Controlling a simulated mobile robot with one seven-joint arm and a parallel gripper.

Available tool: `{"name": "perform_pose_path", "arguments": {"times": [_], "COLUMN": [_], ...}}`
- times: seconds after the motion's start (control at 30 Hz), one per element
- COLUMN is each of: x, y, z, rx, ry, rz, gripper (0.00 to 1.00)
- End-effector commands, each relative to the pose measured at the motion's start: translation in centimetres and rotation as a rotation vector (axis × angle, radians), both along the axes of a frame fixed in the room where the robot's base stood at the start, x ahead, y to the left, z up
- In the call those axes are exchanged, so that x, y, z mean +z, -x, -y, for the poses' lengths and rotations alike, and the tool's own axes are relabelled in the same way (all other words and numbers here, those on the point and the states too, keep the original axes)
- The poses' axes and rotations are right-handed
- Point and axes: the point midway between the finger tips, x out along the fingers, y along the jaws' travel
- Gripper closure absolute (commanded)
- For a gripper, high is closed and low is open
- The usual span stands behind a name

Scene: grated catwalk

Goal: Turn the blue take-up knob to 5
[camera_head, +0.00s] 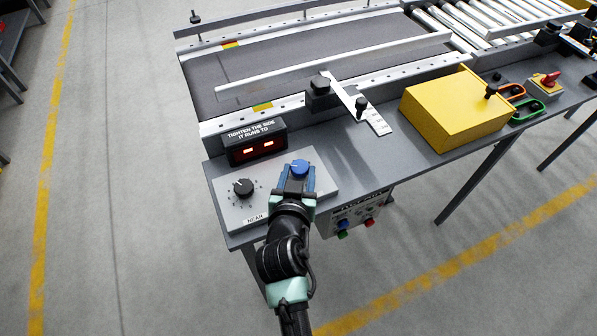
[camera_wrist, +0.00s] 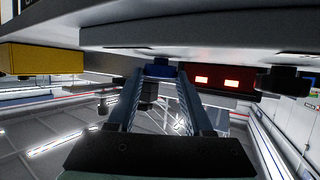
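The blue take-up knob (camera_head: 300,168) is on the right of a light grey panel (camera_head: 262,207) at the table's near left corner. In the wrist view the blue knob (camera_wrist: 160,71) shows between the fingertips. My gripper (camera_head: 298,181) is at the knob from the near side, its two fingers apart, one on each side. I cannot tell whether they touch it. The fingers hide the knob's near side and any scale marks there. A black knob (camera_head: 243,188) with marks around it is on the panel's left, above a "NEAR" label (camera_head: 255,219).
A display (camera_head: 255,146) reading "TIGHTEN THE SIDE IT RUNS TO" shows two red marks behind the panel. The conveyor belt (camera_head: 330,65) lies behind. A yellow box (camera_head: 456,110) stands right. A box with coloured buttons (camera_head: 357,216) hangs under the table edge.

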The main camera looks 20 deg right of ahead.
Motion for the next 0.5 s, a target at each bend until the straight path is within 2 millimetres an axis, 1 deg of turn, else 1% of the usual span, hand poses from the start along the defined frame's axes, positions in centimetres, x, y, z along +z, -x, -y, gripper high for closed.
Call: {"name": "perform_pose_path", "arguments": {"times": [0.03, 0.13, 0.17, 0.37, 0.5], "x": [-0.01, 0.0, 0.0, -0.18, -0.41], "y": [0.01, 0.02, 0.02, -0.02, -0.14], "z": [-0.01, -0.01, -0.01, -0.08, -0.25], "rx": [0.0, 0.0, 0.0, -0.012, -0.056], "ry": [0.0, 0.0, 0.0, -0.001, 0.0], "rz": [0.0, 0.0, 0.0, 0.001, 0.003], "gripper": [0.79, 0.97, 1.0, 1.0, 1.0]}}
